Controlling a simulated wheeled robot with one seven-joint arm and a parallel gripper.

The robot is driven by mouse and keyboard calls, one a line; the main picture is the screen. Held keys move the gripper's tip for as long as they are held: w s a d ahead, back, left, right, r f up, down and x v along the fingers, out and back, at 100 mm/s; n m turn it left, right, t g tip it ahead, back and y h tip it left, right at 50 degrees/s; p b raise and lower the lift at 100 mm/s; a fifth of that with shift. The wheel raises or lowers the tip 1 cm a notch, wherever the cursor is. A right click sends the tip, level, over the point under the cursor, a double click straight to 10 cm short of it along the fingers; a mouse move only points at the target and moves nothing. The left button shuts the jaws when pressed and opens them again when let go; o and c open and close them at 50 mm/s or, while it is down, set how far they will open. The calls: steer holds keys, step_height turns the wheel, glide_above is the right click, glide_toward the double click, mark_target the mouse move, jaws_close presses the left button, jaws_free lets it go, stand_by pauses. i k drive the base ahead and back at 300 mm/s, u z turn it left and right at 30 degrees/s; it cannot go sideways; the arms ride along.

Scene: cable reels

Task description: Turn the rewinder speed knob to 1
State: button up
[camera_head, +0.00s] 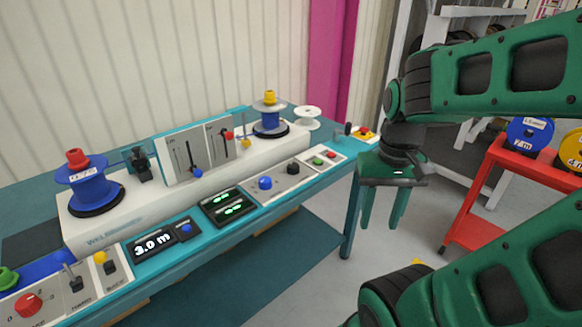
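A red round knob (28,304) sits at the far left end of the machine's sloped front panel, near the lower left picture corner. Small scale marks surround it, with a 0 at its left; its label is only partly readable, and I cannot tell which mark it points to. My gripper (382,224) hangs at the right end of the bench, in the air beyond its edge, far from the red knob. Its two green fingers point down, apart, with nothing between them.
The rewinder (130,210) carries blue reels (88,190) (270,123) at both ends. Its panel holds a "3.0 m" display (153,247), a blue knob (265,183), a black knob (293,168) and levers (74,281). A red cart (480,195) with reels stands at right.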

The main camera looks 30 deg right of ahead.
mark_target(292, 169)
steer(key=u, duration=1.15)
steer(key=i, duration=0.65)
steer(key=z, duration=1.45)
